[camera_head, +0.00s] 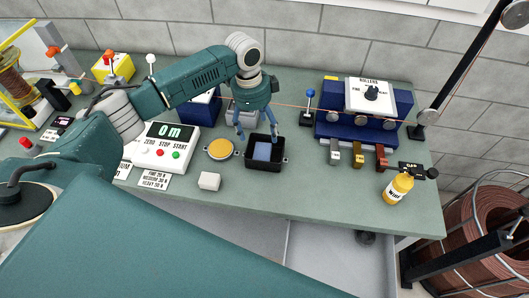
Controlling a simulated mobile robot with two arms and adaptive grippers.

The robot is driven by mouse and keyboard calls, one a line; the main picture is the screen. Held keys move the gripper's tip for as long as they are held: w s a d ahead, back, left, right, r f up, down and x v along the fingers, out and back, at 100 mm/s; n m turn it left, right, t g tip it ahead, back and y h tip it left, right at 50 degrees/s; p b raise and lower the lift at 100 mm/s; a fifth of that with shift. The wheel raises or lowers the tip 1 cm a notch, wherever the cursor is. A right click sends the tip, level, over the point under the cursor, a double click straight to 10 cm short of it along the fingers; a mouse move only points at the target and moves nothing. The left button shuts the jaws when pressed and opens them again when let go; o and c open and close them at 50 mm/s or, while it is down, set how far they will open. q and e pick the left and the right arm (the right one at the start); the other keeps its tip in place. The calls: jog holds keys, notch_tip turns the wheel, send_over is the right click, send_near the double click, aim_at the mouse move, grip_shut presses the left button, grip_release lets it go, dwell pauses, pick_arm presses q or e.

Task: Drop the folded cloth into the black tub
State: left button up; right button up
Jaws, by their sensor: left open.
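The black tub (264,167) stands on the green bench, right of the middle of its front half. A light blue piece that looks like the folded cloth (262,151) lies inside the tub, on its floor as far as I can tell. My left gripper (257,136) points down over the back of the tub, with its two blue fingers apart and nothing between them. It is apart from the cloth. My right gripper is out of view.
A round yellow-topped dish (220,149) sits just left of the tub, with a white block (209,181) in front of it. A counter box (166,146) stands further left. A blue roller unit (357,126) and a yellow bottle (398,187) are to the right. A thin cable crosses behind.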

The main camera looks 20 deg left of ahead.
pick_arm(q)
jog(key=shift+r, duration=0.1)
notch_tip(320, 180, up, 12)
jog(key=a, duration=0.1)
jog(key=shift+s+a, duration=0.2)
jog(key=shift+a, duration=0.05)
jog(key=shift+f, duration=0.2)
